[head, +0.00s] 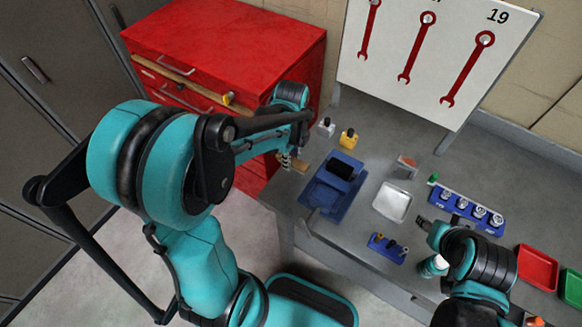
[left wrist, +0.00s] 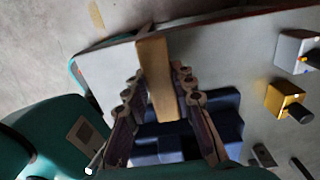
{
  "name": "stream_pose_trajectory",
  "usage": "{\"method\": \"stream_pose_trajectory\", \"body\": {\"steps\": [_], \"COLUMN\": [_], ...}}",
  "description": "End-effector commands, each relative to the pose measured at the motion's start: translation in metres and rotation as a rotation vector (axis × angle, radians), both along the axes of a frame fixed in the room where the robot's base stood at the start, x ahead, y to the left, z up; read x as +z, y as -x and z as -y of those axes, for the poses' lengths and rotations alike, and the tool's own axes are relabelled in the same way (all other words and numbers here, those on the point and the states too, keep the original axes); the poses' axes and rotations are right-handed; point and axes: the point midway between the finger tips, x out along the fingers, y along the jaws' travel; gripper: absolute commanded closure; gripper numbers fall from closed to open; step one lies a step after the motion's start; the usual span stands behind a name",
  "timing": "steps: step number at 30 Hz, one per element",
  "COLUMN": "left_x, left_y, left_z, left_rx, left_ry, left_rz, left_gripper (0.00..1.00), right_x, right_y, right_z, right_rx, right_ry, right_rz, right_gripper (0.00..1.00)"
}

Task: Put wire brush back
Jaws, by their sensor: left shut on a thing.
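The wire brush shows as a light wooden piece (left wrist: 155,75) between the fingers of my left gripper (left wrist: 160,92) in the left wrist view; its bristles are not visible. In the head view the left gripper (head: 290,160) is at the table's left edge, with the brown wood (head: 302,162) at its tips. It is shut on the brush. A blue holder (head: 322,196) with a black block lies just right of it, and blue stepped parts (left wrist: 225,105) show beneath the fingers in the left wrist view. My right gripper (head: 427,224) is beside a blue socket rack; its jaw opening is unclear.
A grey block (head: 326,127) and a yellow block (head: 347,138) stand behind the holder. A white tray (head: 391,202), a blue socket rack (head: 466,208), a small blue rack (head: 387,248) and a red bin (head: 537,268) lie rightward. A red cabinet (head: 230,45) stands back left.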

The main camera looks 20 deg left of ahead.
Motion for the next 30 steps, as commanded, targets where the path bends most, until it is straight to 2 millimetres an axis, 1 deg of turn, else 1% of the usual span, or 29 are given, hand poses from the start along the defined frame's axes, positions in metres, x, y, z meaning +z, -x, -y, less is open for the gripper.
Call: {"method": "stream_pose_trajectory", "body": {"steps": [7,9,14,19,20,21,22,30], "left_x": [-0.035,-0.037,-0.035,-0.040,-0.039,-0.039,-0.039,-0.038], "left_y": [0.000,0.000,0.000,0.000,0.000,0.000,0.000,0.000], "left_z": [0.000,0.000,0.000,0.000,0.000,0.000,0.000,0.000], "left_rx": [0.000,0.000,0.000,0.000,0.000,0.000,0.000,0.000], "left_ry": [0.000,0.000,0.000,0.000,0.000,0.000,0.000,0.000], "left_rz": [0.000,0.000,0.000,0.000,0.000,0.000,0.000,0.000], "left_gripper": [1.00,1.00,1.00,1.00,0.70,0.60,0.55,0.55], "right_x": [-0.015,-0.015,-0.013,-0.018,-0.017,-0.017,-0.017,-0.016], "right_y": [0.000,0.000,0.000,0.000,0.000,0.000,0.000,0.000], "right_z": [0.000,0.000,0.000,0.000,0.000,0.000,0.000,0.000], "right_rx": [0.000,0.000,0.000,0.000,0.000,0.000,0.000,0.000], "right_ry": [0.000,0.000,0.000,0.000,0.000,0.000,0.000,0.000], "right_rz": [0.000,0.000,0.000,0.000,0.000,0.000,0.000,0.000], "right_gripper": [0.55,0.55,0.55,0.55,0.55,0.55,0.55,0.55]}}
